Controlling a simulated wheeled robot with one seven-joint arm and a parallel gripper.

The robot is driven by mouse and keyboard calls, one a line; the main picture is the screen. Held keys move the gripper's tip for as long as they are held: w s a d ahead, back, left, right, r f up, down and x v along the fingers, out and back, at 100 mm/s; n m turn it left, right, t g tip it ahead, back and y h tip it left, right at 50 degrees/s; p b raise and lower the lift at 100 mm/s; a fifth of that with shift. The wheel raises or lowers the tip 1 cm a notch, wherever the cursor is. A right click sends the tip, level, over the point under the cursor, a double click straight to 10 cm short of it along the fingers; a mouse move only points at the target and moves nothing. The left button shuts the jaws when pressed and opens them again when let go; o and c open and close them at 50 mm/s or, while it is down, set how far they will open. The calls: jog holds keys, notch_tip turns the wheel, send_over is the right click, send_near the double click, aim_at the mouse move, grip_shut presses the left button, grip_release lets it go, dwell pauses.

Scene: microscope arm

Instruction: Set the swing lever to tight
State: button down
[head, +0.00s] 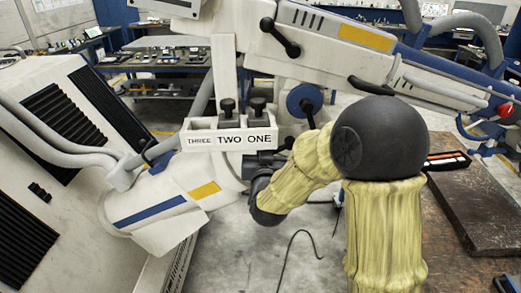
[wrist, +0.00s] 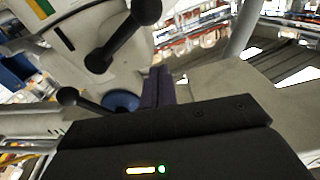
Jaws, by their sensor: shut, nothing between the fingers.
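In the head view a black ball-ended lever (head: 280,38) sits on the white microscope arm. A second black lever (head: 306,108) sits on a blue hub (head: 303,98) below it. No marking shows which is the swing lever, and I cannot read a tight mark. In the wrist view the larger black lever (wrist: 123,36) slants up to the right, and the smaller lever (wrist: 85,104) lies by the blue hub (wrist: 120,102). My gripper (wrist: 158,72) is shut and empty, right of the hub and below the larger lever; I cannot tell whether it touches anything. In the head view my arm hides it.
A white holder (head: 229,139) marked THREE, TWO, ONE carries black knobs close to my arm. A large white cabinet (head: 75,150) with grey hoses (head: 60,140) stands at left. A brown worktop (head: 450,240) lies at right. A dark cable crosses the floor.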

jog(key=w+p, duration=0.1)
jog(key=w, duration=0.1)
jog(key=w+p, duration=0.1)
jog(key=w, duration=0.1)
jog(key=shift+a+r, duration=0.15)
jog(key=shift+r, duration=0.05)
jog(key=f, duration=0.1)
jog(key=s+f+p, duration=0.1)
jog(key=f, duration=0.1)
jog(key=shift+a, duration=0.15)
jog(key=shift+s+f, duration=0.25)
jog(key=shift+f, duration=0.3)
